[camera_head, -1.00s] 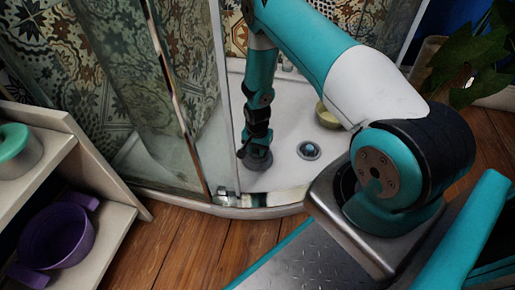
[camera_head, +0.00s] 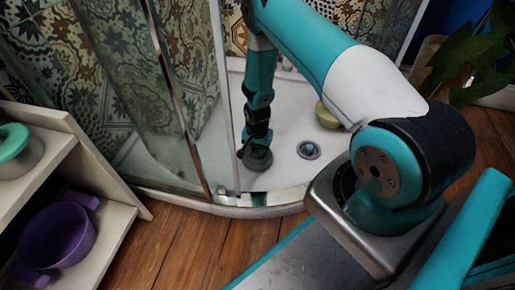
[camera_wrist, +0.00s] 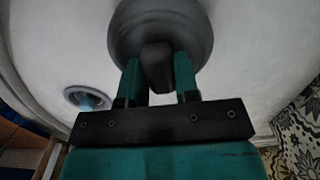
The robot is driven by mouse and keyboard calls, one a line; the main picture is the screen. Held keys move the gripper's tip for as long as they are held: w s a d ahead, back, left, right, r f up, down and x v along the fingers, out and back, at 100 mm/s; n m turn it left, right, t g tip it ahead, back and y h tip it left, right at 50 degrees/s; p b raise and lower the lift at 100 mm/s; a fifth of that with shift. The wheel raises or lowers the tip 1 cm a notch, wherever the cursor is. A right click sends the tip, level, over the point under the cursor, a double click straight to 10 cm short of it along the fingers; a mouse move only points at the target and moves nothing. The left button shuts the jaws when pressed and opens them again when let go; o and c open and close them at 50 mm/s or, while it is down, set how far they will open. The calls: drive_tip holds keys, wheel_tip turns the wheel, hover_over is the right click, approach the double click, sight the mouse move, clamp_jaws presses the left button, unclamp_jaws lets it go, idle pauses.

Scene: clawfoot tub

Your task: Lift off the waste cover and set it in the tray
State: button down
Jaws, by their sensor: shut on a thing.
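The waste cover is a round grey dome with a dark knob. It shows at the top of the wrist view (camera_wrist: 188,40) and low under my arm in the head view (camera_head: 257,160). My gripper (camera_wrist: 157,78) has its two teal fingers on either side of the knob, shut on it. The cover is beside the open waste hole (camera_head: 308,149), to its left in the head view, at or just above the white tray floor (camera_head: 290,175). I cannot tell whether it touches. The hole, with something blue inside, also shows in the wrist view (camera_wrist: 87,98).
A glass screen with a metal post (camera_head: 176,90) stands left of my arm. A yellowish bowl-like object (camera_head: 327,116) sits on the tray behind the hole. A shelf with a purple pot (camera_head: 58,236) is at the left, and a plant (camera_head: 470,55) at the right.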

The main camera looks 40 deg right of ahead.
drive_tip(key=shift+f+b, duration=0.3)
drive_tip(key=shift+f, duration=0.15)
idle(0.3)
drive_tip(key=c, duration=0.8)
unclamp_jaws()
drive_tip(key=shift+r+p, duration=3.65)
drive_tip(key=shift+r, duration=0.4)
wheel_tip(320, 180, up, 17)
drive_tip(key=p, duration=0.8)
drive_tip(key=shift+r, duration=0.15)
